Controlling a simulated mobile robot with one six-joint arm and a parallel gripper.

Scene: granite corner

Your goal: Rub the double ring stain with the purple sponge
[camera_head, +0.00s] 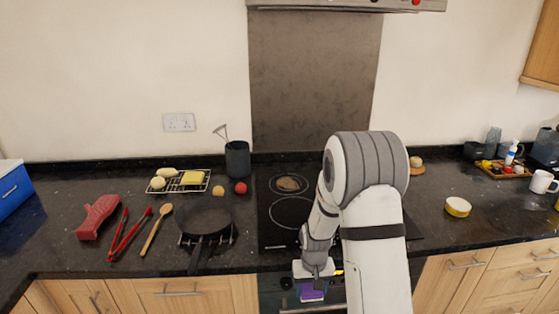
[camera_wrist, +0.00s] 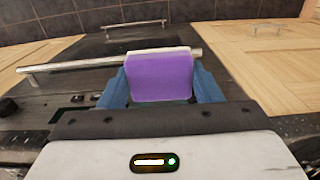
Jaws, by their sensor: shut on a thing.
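The purple sponge (camera_wrist: 160,78) has a pale edge along its top in the wrist view. My gripper (camera_wrist: 160,92) is shut on it, with one blue finger on each side. In the head view the sponge (camera_head: 311,295) shows under my wrist, in front of the oven and near the counter's front edge, apart from the hob top. A brown smudge (camera_head: 289,184) lies on the rear left zone of the black hob (camera_head: 268,232). I cannot make out a double ring in it. My arm hides the right part of the hob.
A frying pan (camera_head: 205,217), wooden spoon (camera_head: 156,230), red tongs (camera_head: 128,235) and a dark utensil pot (camera_head: 237,160) stand left of the hob. The oven handle (camera_wrist: 75,68) is close to the sponge.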

